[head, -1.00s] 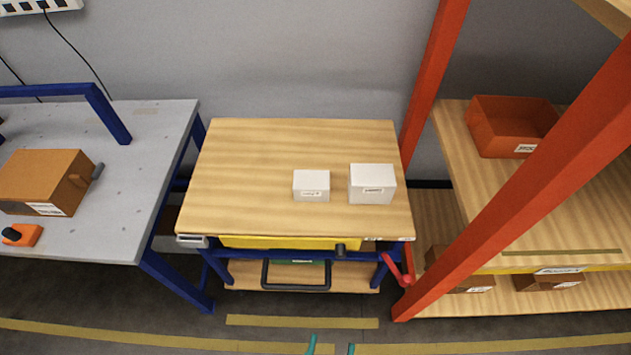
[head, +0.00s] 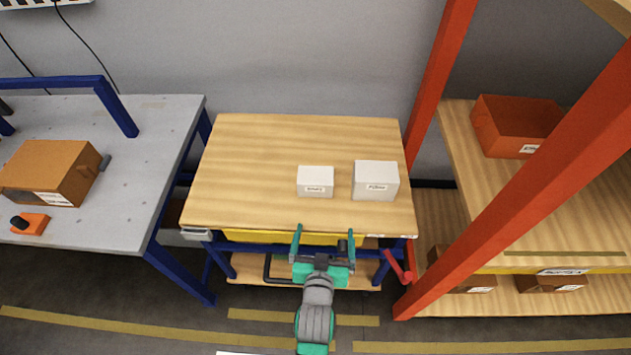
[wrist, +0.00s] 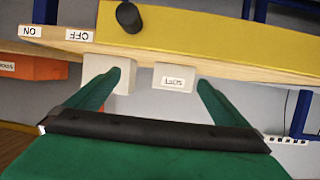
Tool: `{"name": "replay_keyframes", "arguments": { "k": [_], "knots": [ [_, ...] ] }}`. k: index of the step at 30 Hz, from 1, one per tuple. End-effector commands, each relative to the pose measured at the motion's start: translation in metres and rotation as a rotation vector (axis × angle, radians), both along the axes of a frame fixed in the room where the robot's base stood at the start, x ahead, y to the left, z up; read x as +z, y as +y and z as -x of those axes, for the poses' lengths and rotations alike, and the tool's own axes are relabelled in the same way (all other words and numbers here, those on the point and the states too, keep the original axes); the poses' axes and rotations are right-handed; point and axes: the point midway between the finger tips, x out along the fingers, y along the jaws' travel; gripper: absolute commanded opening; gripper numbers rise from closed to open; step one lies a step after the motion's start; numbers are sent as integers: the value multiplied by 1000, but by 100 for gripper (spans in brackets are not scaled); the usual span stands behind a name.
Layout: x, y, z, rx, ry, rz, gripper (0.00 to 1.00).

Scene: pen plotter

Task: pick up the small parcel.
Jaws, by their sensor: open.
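The small parcel (head: 315,188) is a white box with a label on its front, standing on the wooden tabletop (head: 250,150). A larger white box (head: 375,185) stands just right of it with a gap between. My gripper (head: 323,232), with green fingers, is open and empty at the table's front edge, short of the small parcel. In the wrist view, which looks upside down, the small parcel (wrist: 174,83) shows between the open fingertips (wrist: 159,76), apart from them. The larger box (wrist: 122,79) is partly hidden behind the left finger there.
The table has a yellow front panel (head: 265,238) with a black knob (wrist: 129,17). A red rack post (head: 500,200) rises at right. A grey bench (head: 130,200) with a brown box (head: 45,170) stands left. The tabletop left of the small parcel is clear.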

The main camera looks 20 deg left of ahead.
Motion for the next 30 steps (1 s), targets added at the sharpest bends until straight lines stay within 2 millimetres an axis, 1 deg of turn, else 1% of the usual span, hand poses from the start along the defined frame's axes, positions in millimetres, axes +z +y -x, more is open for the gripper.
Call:
{"name": "replay_keyframes", "arguments": {
  "k": [1, 3, 6, 9, 13, 17, 24, 30],
  "knots": [
    [9, 11, -17, 13, -3, 0, 100],
    [18, 23, -35, 25, 5, 3, 100],
    [29, 39, -54, 42, 18, 7, 100],
    [39, 49, -68, 52, 26, 10, 100],
    [46, 57, -78, 57, 34, 12, 100],
    [44, 60, -88, 57, 39, 13, 100],
    [31, 70, -118, 59, 39, 14, 100],
    [25, 75, -129, 63, 38, 13, 100]
  ]
}}
